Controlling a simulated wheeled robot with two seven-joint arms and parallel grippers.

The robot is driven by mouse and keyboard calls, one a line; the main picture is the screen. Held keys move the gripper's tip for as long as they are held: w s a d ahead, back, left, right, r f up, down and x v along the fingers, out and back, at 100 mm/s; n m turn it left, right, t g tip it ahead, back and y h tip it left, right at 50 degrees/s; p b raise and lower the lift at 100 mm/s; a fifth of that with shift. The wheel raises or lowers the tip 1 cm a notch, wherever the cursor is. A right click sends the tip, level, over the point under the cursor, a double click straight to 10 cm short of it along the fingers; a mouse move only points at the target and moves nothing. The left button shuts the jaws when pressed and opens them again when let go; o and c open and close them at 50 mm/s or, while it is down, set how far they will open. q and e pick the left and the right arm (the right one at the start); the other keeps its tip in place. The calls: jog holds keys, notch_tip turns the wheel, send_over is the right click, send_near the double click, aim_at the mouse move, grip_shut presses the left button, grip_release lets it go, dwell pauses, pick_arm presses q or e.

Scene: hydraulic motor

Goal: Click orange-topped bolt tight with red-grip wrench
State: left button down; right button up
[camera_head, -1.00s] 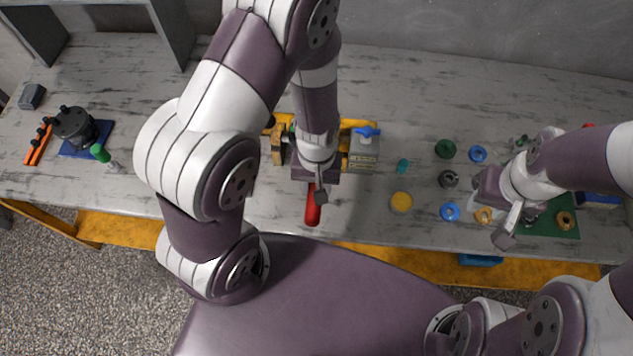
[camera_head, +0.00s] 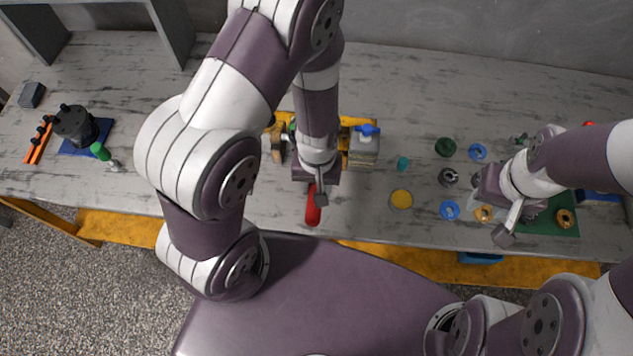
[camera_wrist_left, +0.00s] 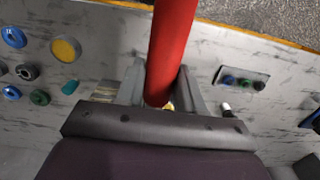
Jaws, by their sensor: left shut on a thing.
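The wrench's red grip (camera_head: 313,205) sticks out from under my left gripper (camera_head: 318,190) toward the table's front edge. In the left wrist view the red grip (camera_wrist_left: 172,45) runs between the two fingers of my left gripper (camera_wrist_left: 160,92), which is shut on it. The wrench head is hidden under my gripper and arm. A yellow fixture (camera_head: 357,122) with a blue handle stands just behind the gripper, partly covered by my arm. The orange-topped bolt cannot be made out. My right gripper (camera_head: 510,212) hangs over the right of the table; its fingers are not clear.
Several rings and small parts, with a yellow disc (camera_head: 401,199) and a green ring (camera_head: 445,147), lie right of the fixture. A green mat (camera_head: 565,226) lies at the right. A black motor (camera_head: 76,125) on a blue plate and a green-handled tool (camera_head: 101,152) are at the left.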

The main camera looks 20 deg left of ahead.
pick_arm(q)
jog(key=shift+s+a, duration=0.1)
jog(key=shift+s, duration=0.15)
jog(key=shift+f+b, duration=0.35)
jog(key=shift+w+f, duration=0.15)
jog(key=shift+f, duration=0.1)
jog(key=shift+s+f+b, duration=0.2)
jog(key=shift+f+b, duration=0.05)
jog(key=shift+b, duration=0.15)
jog(key=shift+s+a+m+p, duration=0.2)
jog(key=shift+a+m, duration=0.4)
jog(key=shift+a, duration=0.25)
jog(key=shift+s+a+m+p, duration=0.1)
jog(key=shift+a+m+p, duration=0.1)
jog(key=shift+a+m, duration=0.55)
jog(key=shift+a, duration=0.25)
jog(key=shift+w+a+m, duration=0.15)
jog(key=shift+a+m, duration=0.35)
jog(key=shift+a, duration=0.3)
jog(key=shift+w+a+m, duration=0.1)
jog(key=shift+a+m, duration=0.35)
jog(key=shift+a, duration=0.3)
